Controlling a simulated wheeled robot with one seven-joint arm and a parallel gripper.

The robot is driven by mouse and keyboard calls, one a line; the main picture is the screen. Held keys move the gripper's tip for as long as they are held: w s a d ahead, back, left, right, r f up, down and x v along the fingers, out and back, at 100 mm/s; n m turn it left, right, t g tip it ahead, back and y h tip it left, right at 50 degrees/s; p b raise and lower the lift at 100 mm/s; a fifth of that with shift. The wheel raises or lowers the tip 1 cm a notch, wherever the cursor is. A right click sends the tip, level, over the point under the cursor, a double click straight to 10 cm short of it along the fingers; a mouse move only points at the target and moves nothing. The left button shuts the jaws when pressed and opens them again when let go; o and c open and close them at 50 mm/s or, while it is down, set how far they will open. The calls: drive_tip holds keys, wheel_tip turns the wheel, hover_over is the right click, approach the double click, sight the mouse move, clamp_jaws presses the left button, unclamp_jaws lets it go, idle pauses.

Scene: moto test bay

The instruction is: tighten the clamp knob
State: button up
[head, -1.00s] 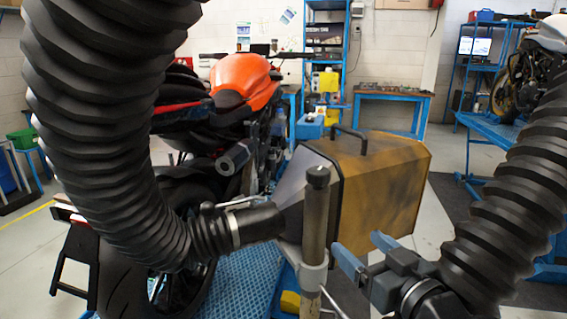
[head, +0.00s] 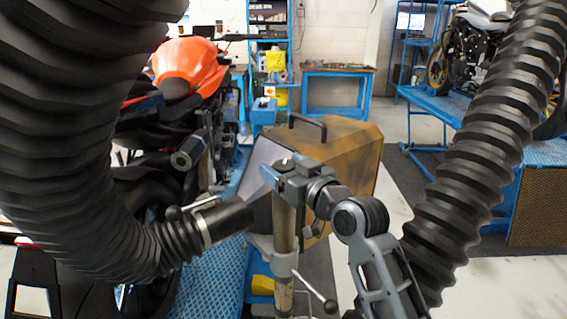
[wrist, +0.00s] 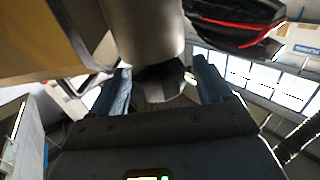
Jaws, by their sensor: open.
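The upright post (head: 285,215) stands in front of the yellow-brown box. A grey clamp collar (head: 284,262) sits around the post, with a thin lever (head: 312,289) sticking out to the lower right. My gripper (head: 277,170) is at the top of the post, its blue fingers apart on either side of it. The dark knob at the post's top is mostly hidden by the fingers in the head view. In the wrist view, a dark round end, likely the knob (wrist: 158,73), shows between the open fingers (wrist: 165,85). I cannot tell whether they touch it.
The yellow-brown box (head: 345,155) with a black handle is close behind the post. A thick ribbed hose (head: 85,130) joins its nozzle at left; another hose (head: 490,150) hangs at right. An orange motorcycle (head: 187,65) stands behind on a blue lift (head: 205,265).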

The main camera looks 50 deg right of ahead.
drive_tip(key=shift+w, duration=0.25)
drive_tip(key=c, duration=1)
drive_tip(key=shift+o, duration=0.2)
